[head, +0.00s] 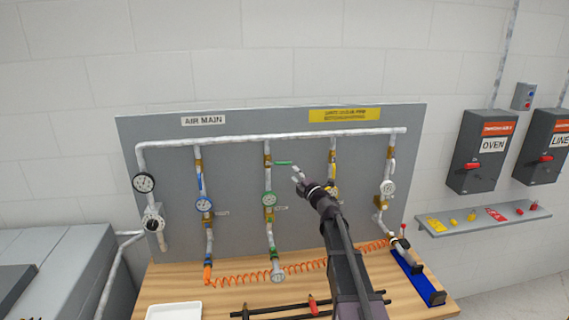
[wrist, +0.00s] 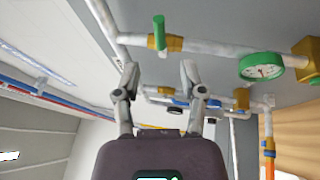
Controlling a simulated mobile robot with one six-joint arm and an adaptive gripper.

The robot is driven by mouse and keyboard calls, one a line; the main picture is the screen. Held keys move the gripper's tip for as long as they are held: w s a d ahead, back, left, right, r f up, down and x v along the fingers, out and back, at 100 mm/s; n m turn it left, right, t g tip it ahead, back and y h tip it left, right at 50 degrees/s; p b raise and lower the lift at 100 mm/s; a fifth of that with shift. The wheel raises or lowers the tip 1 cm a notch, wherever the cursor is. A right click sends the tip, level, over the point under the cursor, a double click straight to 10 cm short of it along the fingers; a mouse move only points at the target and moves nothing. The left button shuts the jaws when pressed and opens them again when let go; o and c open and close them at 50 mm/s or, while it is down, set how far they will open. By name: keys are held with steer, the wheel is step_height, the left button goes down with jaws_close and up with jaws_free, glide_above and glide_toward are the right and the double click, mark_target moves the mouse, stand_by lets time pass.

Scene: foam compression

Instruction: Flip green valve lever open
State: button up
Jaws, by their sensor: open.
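The green valve lever (head: 284,163) sits on the middle vertical pipe of the grey panel, near its top. It sticks out sideways to the right, across the pipe. In the wrist view the lever (wrist: 159,32) stands across the pipe at its brass valve body (wrist: 172,43). My gripper (head: 297,174) is just right of and below the lever's free end in the head view. In the wrist view its two fingers (wrist: 160,74) are spread apart and empty, and the lever shows beyond the gap between them. I see no contact with the lever.
A blue-valve pipe (head: 201,183) is to the left and a yellow-valve pipe (head: 333,158) is close by my gripper. A top pipe (head: 230,141) crosses above. A wooden bench (head: 180,281) is below.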

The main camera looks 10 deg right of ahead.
mark_target(285, 164)
steer(key=p+x, duration=0.1)
steer(key=x, duration=0.7)
steer(key=shift+w, duration=0.1)
jaws_close()
